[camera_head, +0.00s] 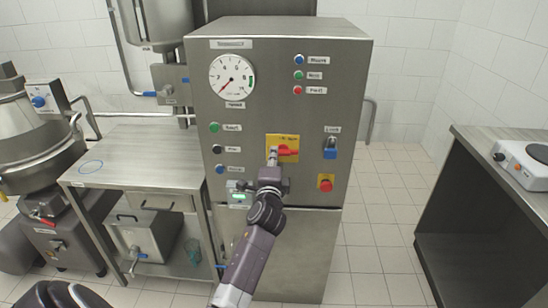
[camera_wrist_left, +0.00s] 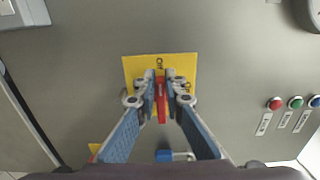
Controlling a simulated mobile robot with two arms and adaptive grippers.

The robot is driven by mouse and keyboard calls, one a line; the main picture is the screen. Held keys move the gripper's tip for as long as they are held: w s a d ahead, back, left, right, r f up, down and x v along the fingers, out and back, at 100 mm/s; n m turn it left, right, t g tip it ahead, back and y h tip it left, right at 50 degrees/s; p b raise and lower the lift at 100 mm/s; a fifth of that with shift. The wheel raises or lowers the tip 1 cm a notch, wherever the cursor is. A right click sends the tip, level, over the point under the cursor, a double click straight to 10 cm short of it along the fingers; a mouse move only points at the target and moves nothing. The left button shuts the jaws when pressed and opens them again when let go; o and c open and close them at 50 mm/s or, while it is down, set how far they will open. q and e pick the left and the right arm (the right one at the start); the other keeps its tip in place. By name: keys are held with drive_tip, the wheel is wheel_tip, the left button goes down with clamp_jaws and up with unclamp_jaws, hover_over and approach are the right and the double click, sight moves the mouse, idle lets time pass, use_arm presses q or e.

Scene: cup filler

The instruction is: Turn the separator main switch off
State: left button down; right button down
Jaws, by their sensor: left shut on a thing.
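The separator main switch is a red handle (camera_head: 288,151) on a yellow plate (camera_head: 292,140) on the front of the steel cabinet. In the head view the handle lies about horizontal. My left gripper (camera_head: 272,158) is at the plate, covering its lower left part. In the left wrist view the red handle (camera_wrist_left: 161,100) stands between the fingertips of my left gripper (camera_wrist_left: 161,84), which are shut on it. The yellow plate (camera_wrist_left: 131,70) shows behind the fingers, with small dark lettering near its top. My right gripper is not in view.
A blue padlock (camera_head: 330,150) and a red stop button on yellow (camera_head: 325,183) sit right of the switch. A gauge (camera_head: 232,77), buttons and lamps are on the same cabinet front (camera_head: 265,110). A steel table (camera_head: 130,178) stands left, a dark-sided counter (camera_head: 490,200) right.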

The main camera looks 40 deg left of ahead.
use_arm(q)
drive_tip(key=shift+f, duration=0.1)
idle(0.3)
drive_tip(key=c, duration=2)
unclamp_jaws()
drive_tip(key=v, duration=1.2)
drive_tip(key=shift+s, duration=0.15)
